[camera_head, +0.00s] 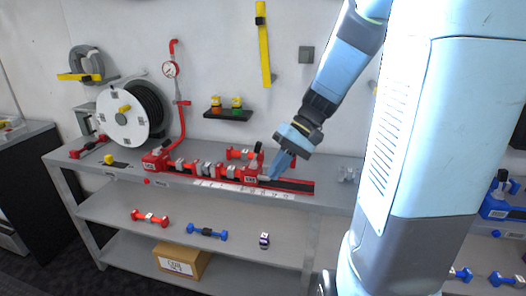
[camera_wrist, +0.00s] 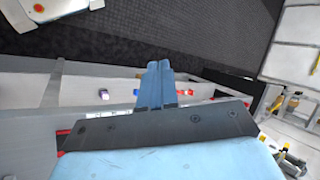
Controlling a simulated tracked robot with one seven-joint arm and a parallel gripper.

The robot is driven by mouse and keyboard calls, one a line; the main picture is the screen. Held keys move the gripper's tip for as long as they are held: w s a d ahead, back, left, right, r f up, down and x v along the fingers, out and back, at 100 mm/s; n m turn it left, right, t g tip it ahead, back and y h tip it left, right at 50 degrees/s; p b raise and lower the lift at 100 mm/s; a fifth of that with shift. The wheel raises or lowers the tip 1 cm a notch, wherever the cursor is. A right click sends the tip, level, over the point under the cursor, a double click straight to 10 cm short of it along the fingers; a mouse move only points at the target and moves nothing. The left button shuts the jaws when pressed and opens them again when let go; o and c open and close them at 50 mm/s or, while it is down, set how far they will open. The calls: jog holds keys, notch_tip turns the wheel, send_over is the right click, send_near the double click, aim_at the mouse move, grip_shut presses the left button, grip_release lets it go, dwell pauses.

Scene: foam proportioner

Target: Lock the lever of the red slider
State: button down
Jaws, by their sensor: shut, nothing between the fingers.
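The red slider (camera_head: 250,176) sits on the dark rail of the red assembly on the top shelf, with a white label on its front. A small dark lever (camera_head: 258,147) seems to stand up above it; its exact position is too small to tell. My gripper (camera_head: 273,177) is shut and empty, with its blue fingertips at the right side of the slider, close to the rail. I cannot tell whether they touch it. In the wrist view my shut fingers (camera_wrist: 160,82) point out over the shelf edge and dark floor, and the slider and lever are hidden there.
The rail (camera_head: 298,186) runs on to the right, bare. A hose reel (camera_head: 125,115) and a red pipe with a gauge (camera_head: 170,69) stand to the left. Red (camera_head: 150,218) and blue (camera_head: 208,231) fittings lie on the middle shelf. A small wall shelf (camera_head: 228,114) hangs behind.

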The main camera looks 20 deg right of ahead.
jog(key=w+d+f+m+t+y, duration=0.3)
jog(key=w+d+f+t+y, duration=0.2)
jog(key=d, duration=0.4)
jog(key=w+d+f+m+t+y, duration=0.3)
jog(key=w+d+f+t+y, duration=0.2)
jog(key=w, duration=0.5)
jog(key=shift+w+d+f+t, duration=0.15)
jog(key=shift+d+f+t, duration=0.6)
jog(key=shift+d+t, duration=0.8)
jog(key=shift+d+g, duration=0.25)
jog(key=shift+g, duration=0.1)
send_near(257, 154)
jog(key=w+a+r, duration=0.1)
jog(key=a+r, duration=0.1)
jog(key=w+a+r, duration=0.2)
jog(key=shift+a, duration=0.15)
